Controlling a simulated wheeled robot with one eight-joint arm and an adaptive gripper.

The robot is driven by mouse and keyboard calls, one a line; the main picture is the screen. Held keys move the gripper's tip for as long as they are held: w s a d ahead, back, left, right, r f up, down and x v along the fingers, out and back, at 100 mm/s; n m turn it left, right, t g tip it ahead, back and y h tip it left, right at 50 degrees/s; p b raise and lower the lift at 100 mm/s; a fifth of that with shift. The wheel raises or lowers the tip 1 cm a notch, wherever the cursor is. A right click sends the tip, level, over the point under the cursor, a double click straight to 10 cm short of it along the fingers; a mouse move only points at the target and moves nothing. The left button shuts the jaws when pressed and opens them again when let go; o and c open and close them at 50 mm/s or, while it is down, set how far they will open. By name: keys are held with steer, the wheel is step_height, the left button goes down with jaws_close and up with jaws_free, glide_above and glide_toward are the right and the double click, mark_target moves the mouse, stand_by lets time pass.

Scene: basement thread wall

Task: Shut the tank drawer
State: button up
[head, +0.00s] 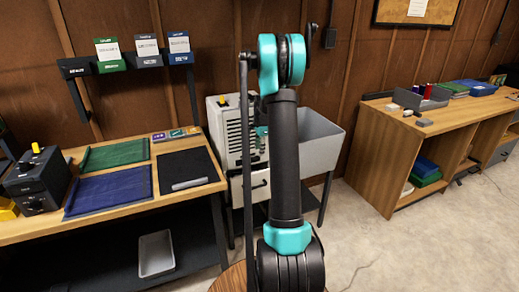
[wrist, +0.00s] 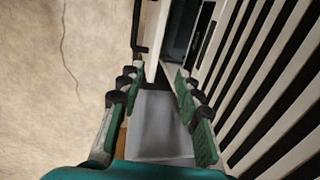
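The tank drawer belongs to a pale vented unit (head: 222,125) that stands between the workbench and the grey sink. In the head view its pale drawer front (head: 238,188) shows low down, partly hidden behind my arm. In the wrist view the drawer (wrist: 152,45) stands out from the slatted body, with a dark gap behind its front and a black handle (wrist: 138,30) on its outer face. My gripper (wrist: 156,82) is open and empty, its fingers apart. The drawer lies just beyond the fingertips; I cannot tell whether they touch it. In the head view my gripper is mostly hidden behind my arm.
A grey sink (head: 316,140) stands right beside the unit. A workbench (head: 110,215) with green and blue mats is at the left. A wooden shelf bench (head: 400,150) is at the right. The concrete floor (head: 365,225) between is mostly clear, with a thin cable.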

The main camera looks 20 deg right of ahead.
step_height(320, 180, up, 12)
steer(key=s, duration=0.2)
stand_by(0.4)
steer(key=shift+f, duration=0.1)
steer(key=shift+c, duration=0.2)
